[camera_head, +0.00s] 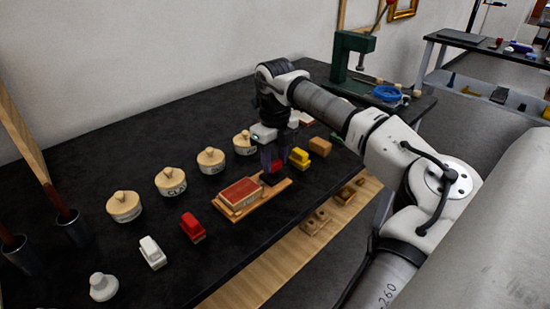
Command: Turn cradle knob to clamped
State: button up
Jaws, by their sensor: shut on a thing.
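The cradle is a light wooden board (220,213) in the middle of the dark table, with a red-topped block (240,192) on its left part. My gripper (270,172) points down at the right end of the cradle. Its fingers are shut on the cradle knob (271,180), a small dark shape low between them. The fingers cover much of the knob, so I cannot tell which way it is turned.
Several lidded jars (171,182) stand in a row behind. A red block (193,228), a white block (152,253) and a white knobbed piece (103,287) lie at left. A yellow block (299,158) is close right of my gripper. A green press (346,55) stands at the back.

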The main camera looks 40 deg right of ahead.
aim_at(275, 163)
jog(key=o, duration=1)
notch_tip(275, 163, up, 14)
jog(key=b, duration=0.1)
jog(key=shift+f, duration=0.1)
